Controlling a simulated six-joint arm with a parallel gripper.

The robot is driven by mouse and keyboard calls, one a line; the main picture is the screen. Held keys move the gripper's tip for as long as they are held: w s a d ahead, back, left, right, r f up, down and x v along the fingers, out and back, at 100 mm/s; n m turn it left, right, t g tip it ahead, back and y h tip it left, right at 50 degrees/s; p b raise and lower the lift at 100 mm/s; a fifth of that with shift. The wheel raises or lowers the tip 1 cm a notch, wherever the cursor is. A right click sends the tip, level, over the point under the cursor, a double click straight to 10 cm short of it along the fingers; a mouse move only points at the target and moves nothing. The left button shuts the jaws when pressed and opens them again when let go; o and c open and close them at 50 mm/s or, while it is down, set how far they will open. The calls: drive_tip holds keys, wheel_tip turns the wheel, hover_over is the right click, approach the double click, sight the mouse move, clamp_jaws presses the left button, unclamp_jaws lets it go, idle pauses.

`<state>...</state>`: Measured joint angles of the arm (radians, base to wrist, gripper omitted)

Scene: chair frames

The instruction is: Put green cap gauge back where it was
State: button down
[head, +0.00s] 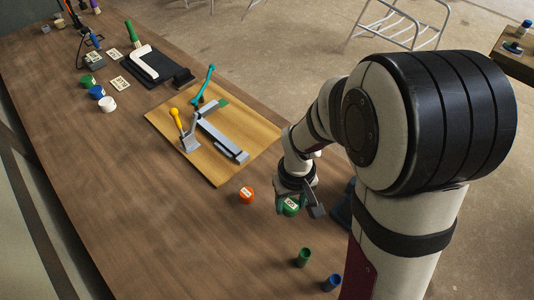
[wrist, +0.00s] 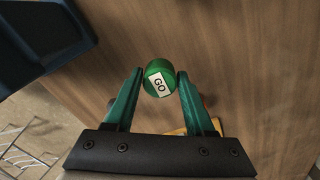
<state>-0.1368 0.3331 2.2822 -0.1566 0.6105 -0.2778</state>
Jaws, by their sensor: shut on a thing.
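The green cap gauge (wrist: 159,80) is a short round green piece with a white GO label on its top. My gripper (wrist: 160,74) is shut on it, with a teal finger on each side, in the wrist view. In the head view the green gauge (head: 291,208) shows at the end of my gripper (head: 294,203), over the right part of the wooden table (head: 150,190). Whether it touches the table cannot be told.
An orange cap (head: 246,196) stands left of my gripper. A green cylinder (head: 303,257) and a blue one (head: 331,282) stand nearer. A dark blue container (head: 343,206) is partly hidden by my arm. A wooden board (head: 220,170) holds a clamped grey fixture. Several coloured caps (head: 97,92) stand farther left.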

hover_over(268, 218)
wheel_tip(268, 218, down, 3)
drive_tip(key=shift+f, duration=2.15)
drive_tip(key=shift+c, duration=1.3)
unclamp_jaws()
drive_tip(key=shift+f, duration=0.1)
